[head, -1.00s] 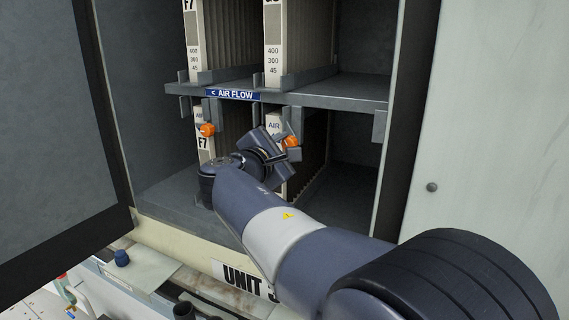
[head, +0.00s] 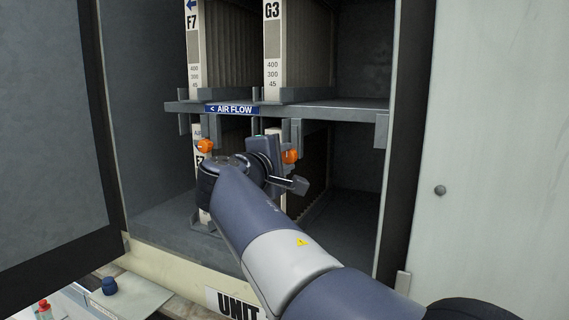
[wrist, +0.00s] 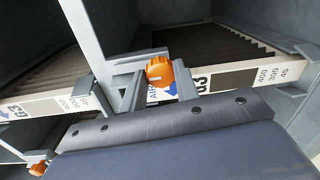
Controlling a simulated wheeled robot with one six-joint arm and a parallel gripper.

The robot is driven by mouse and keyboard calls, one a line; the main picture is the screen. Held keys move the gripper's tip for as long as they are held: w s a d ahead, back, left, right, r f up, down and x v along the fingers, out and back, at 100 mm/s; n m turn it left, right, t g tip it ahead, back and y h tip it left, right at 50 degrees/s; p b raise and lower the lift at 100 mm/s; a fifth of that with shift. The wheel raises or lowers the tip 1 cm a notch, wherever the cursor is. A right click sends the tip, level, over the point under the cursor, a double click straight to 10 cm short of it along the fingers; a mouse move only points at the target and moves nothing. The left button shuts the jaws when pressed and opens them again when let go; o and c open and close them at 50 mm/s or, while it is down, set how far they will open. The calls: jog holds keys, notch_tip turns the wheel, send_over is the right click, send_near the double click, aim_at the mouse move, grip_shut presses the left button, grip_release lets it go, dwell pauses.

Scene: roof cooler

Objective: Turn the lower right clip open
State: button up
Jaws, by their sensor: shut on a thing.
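The lower right clip (head: 290,156) is an orange knob at the top of the lower right filter, under the shelf. In the wrist view the clip (wrist: 159,72) sits between two grey fingers. My gripper (wrist: 157,84) is shut on it. In the head view my gripper (head: 284,161) reaches the clip from the front, its jaws turned at a slant. Part of the clip's base is hidden, so I cannot tell exactly how far it is turned. The lower right filter (head: 272,134) is mostly hidden behind my wrist.
A second orange clip (head: 205,146) sits on the lower left filter, close beside my wrist. A grey shelf (head: 340,108) with an air flow label runs just above. Upper filters stand on it. The open door (head: 50,130) is at left.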

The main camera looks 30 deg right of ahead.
dwell(0.3)
jog(key=o, duration=1)
jog(key=shift+c, duration=0.2)
jog(key=v, duration=1)
jog(key=shift+s+a, duration=0.2)
jog(key=shift+a, duration=0.1)
jog(key=x, duration=1)
jog(key=shift+w+d, duration=0.2)
jog(key=shift+d, duration=0.15)
jog(key=shift+a, duration=0.1)
